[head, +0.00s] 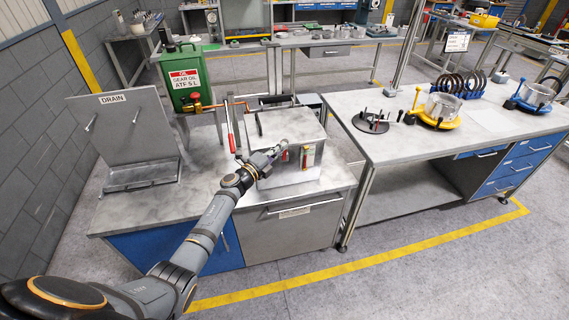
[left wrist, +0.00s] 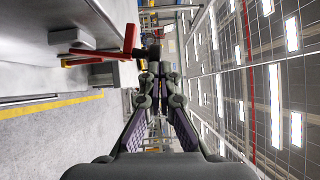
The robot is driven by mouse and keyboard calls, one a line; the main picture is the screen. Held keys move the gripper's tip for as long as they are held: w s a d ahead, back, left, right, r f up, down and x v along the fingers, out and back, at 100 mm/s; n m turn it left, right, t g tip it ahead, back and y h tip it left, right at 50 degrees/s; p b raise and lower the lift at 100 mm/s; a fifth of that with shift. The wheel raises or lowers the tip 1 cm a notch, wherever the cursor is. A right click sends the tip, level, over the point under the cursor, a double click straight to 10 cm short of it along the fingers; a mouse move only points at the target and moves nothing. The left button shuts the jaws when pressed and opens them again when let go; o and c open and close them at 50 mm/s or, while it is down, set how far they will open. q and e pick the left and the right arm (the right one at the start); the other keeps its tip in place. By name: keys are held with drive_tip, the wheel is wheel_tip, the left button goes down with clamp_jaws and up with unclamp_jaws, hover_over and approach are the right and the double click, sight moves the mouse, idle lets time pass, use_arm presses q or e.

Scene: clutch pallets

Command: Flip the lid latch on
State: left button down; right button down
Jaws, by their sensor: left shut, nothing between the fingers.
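A grey metal box (head: 285,172) with a grey lid (head: 292,125) stands on the left workbench. The lid looks closed. Small red and orange parts (head: 306,157) show on its front face; I cannot tell which is the latch or its position. My left gripper (head: 282,147) is shut and empty, in front of the box's upper front edge, hiding part of it. In the left wrist view the shut fingertips (left wrist: 155,68) are close to a red lever (left wrist: 129,42). Whether they touch it is unclear. My right gripper is out of view.
A green oil can (head: 186,78), a red-handled lever (head: 231,137) and a drain stand (head: 126,130) are on the left workbench. The right bench (head: 485,125) holds yellow and blue fixtures. Open floor lies in front.

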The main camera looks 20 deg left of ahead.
use_arm(q)
drive_tip(key=shift+w+a+r, duration=0.15)
drive_tip(key=shift+w+a, duration=0.15)
drive_tip(key=shift+w, duration=0.15)
drive_tip(key=shift+w+a+r, duration=0.15)
drive_tip(key=shift+w+a, duration=0.1)
drive_tip(key=shift+w, duration=0.2)
drive_tip(key=shift+r, duration=0.1)
